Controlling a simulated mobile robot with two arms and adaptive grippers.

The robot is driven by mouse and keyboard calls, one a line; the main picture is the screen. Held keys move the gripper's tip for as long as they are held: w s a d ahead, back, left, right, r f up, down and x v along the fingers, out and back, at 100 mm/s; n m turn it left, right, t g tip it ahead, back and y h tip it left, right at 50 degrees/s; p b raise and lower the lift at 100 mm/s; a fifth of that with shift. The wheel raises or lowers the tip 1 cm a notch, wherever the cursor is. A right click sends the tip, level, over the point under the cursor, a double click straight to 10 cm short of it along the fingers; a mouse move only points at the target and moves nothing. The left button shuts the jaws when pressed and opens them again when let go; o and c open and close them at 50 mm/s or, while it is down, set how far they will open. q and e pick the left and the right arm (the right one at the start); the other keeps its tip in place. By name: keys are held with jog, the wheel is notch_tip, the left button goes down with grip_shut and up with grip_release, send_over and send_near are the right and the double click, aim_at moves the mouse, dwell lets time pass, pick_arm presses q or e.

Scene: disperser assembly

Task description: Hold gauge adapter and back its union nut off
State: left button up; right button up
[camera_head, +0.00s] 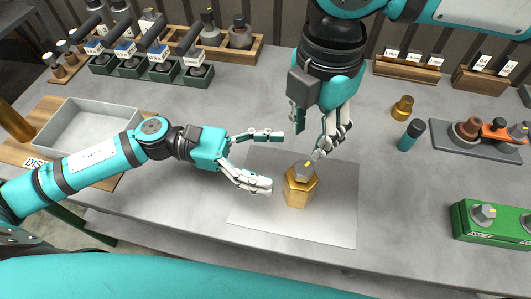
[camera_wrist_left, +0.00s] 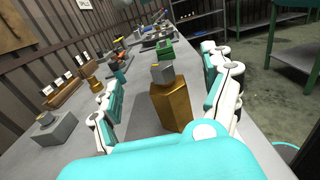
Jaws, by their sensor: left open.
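The gauge adapter (camera_head: 299,192) stands upright on a pale square mat (camera_head: 335,215), a brass hexagonal body with a grey union nut (camera_head: 304,171) on top. The nut has a yellow mark. My left gripper (camera_head: 270,161) is open, pointing right, just left of the adapter in the head view. In the left wrist view the brass body (camera_wrist_left: 171,108) and nut (camera_wrist_left: 162,72) show between its spread fingers; contact is not evident. My right gripper (camera_head: 308,143) points down above the nut, with a visible gap between its fingers.
A grey tray (camera_head: 85,128) is at left. Racks (camera_head: 150,68) stand behind. A small brass part (camera_head: 402,107), a teal cylinder (camera_head: 411,135), a dark tray (camera_head: 465,150) and a green box (camera_head: 490,220) are at right. The table in front of the mat is clear.

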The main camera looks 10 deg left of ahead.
aim_at(304, 186)
pick_arm(q)
notch_tip(304, 186, down, 8)
jog(key=shift+r, duration=0.2)
jog(key=d, duration=0.7)
jog(key=shift+d, duration=0.2)
grip_shut()
dwell(0.6)
dwell(0.4)
